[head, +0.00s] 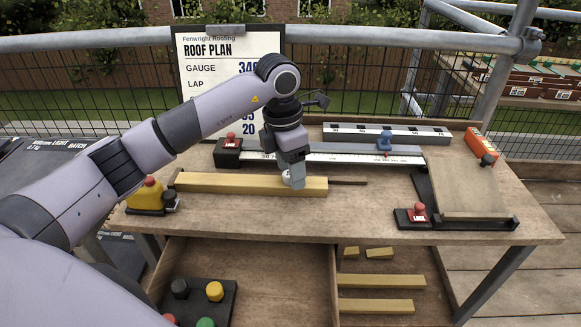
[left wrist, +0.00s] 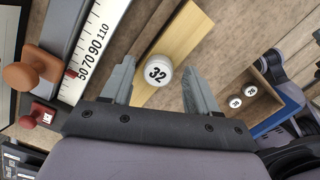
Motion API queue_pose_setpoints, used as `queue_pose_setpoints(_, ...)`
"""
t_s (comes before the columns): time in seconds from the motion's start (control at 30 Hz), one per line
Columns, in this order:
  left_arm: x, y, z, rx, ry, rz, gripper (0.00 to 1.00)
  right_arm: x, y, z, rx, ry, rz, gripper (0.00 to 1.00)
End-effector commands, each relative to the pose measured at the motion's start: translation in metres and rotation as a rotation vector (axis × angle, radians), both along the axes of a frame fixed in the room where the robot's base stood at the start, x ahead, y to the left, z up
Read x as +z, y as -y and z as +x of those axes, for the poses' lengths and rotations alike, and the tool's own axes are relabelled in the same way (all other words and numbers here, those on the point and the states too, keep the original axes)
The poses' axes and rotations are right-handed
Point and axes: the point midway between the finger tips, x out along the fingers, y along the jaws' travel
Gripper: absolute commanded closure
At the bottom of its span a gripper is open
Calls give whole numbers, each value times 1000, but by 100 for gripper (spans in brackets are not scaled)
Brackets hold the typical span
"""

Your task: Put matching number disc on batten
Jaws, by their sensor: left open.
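A pale wooden batten (head: 225,184) lies along the bench top. My left gripper (head: 291,178) is low over its right part, fingers pointing down. In the left wrist view, a white disc marked 32 (left wrist: 157,71) sits on the batten (left wrist: 182,42). The open fingers of my left gripper (left wrist: 160,88) stand on either side of the disc, with visible gaps. In the head view the disc is mostly hidden by the fingers. Two more white number discs (left wrist: 242,96) lie in a tray; their numbers are too small to read surely. My right gripper is not in view.
A ROOF PLAN board (head: 215,55) stands behind the bench, its figures partly hidden by my arm. A ruler (head: 350,156) with a red-knobbed stop (head: 230,150) lies behind the batten. The bench front (head: 310,222) is clear.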

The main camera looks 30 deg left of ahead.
Motion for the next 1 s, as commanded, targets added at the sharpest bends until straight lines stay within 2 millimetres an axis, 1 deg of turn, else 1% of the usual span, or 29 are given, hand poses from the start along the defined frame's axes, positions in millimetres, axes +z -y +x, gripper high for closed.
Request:
queue_pose_setpoints(0.17,34,-3,-2,1,6,0,40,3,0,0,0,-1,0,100)
queue_pose_setpoints(0.3,65,-5,-4,0,7,-1,40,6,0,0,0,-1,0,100)
queue_pose_setpoints(0.4,86,-6,-6,0,6,-1,40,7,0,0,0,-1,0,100)
queue_pose_setpoints(0.5,101,-8,-7,1,5,0,40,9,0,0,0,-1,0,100)
queue_pose_setpoints(0.6,111,-8,-8,0,2,0,40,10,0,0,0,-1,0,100)
queue_pose_setpoints(0.7,116,-9,-9,1,2,0,40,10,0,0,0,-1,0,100)
queue_pose_setpoints(1.0,117,-9,-9,0,1,0,40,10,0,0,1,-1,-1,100)
